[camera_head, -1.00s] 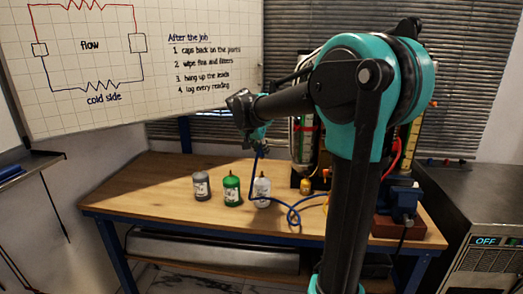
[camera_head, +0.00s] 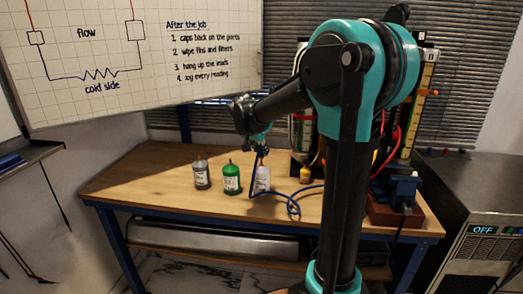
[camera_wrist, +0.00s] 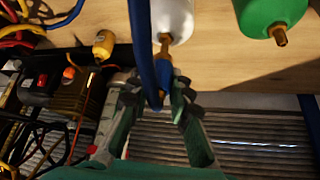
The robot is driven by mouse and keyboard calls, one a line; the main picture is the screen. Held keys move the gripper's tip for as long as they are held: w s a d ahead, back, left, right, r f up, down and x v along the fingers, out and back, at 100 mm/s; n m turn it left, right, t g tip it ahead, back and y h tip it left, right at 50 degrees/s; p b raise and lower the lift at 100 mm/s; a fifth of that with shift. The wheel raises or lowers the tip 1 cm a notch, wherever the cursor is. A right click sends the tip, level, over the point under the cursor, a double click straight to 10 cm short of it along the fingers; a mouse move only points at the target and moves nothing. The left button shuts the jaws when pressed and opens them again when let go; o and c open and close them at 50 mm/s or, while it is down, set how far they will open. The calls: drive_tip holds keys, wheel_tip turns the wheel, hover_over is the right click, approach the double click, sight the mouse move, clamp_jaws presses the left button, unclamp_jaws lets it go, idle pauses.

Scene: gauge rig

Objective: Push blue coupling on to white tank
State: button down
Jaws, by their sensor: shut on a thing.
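My gripper (camera_wrist: 155,88) is shut on the blue coupling (camera_wrist: 163,74). In the wrist view the coupling lines up with the brass stem (camera_wrist: 164,44) of the white tank (camera_wrist: 173,18) and meets its end; I cannot tell how far it is seated. In the head view the white tank (camera_head: 263,181) stands upright on the bench, with my gripper (camera_head: 259,146) just above it. The coupling is too small to make out there. A blue hose (camera_wrist: 140,45) passes close beside the coupling and loops on the bench in the head view (camera_head: 292,207).
A green tank (camera_head: 232,180) and a grey tank (camera_head: 202,175) stand left of the white one on the wooden bench (camera_head: 150,180). A small yellow bottle (camera_head: 305,174) and a blue vise (camera_head: 402,188) are to the right. The bench's left part is clear.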

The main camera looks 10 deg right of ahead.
drive_tip(key=shift+f, duration=1.4)
idle(1.1)
drive_tip(key=c, duration=1.6)
unclamp_jaws()
drive_tip(key=shift+o, duration=0.5)
drive_tip(key=o, duration=0.5)
drive_tip(key=shift+r, duration=0.1)
